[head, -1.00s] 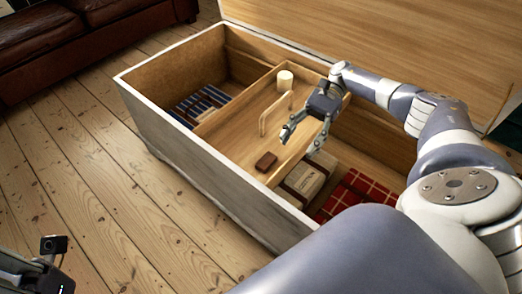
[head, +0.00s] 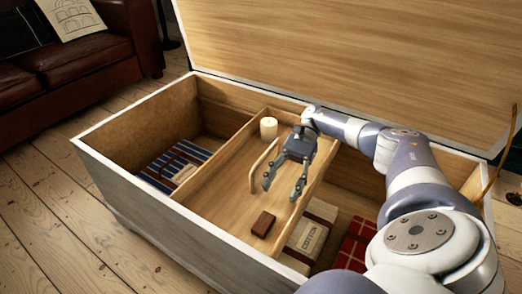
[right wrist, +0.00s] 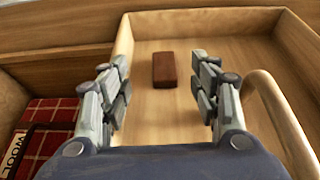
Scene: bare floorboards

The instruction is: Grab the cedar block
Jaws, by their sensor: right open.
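The cedar block (head: 263,224) is a small reddish-brown block. It lies on the floor of a light wooden tray (head: 232,190) set inside the open chest, near the tray's front end. My right gripper (head: 283,191) is open and empty above the tray, a little behind the block. In the right wrist view the block (right wrist: 164,70) shows beyond the fingertips and between them, apart from both fingers (right wrist: 164,92). My left gripper does not show in the head view now.
The chest (head: 140,205) holds a blue striped folded cloth (head: 190,157), a "cotton" package (head: 310,232) and a red plaid cloth (head: 353,247). The lid (head: 340,65) stands open behind.

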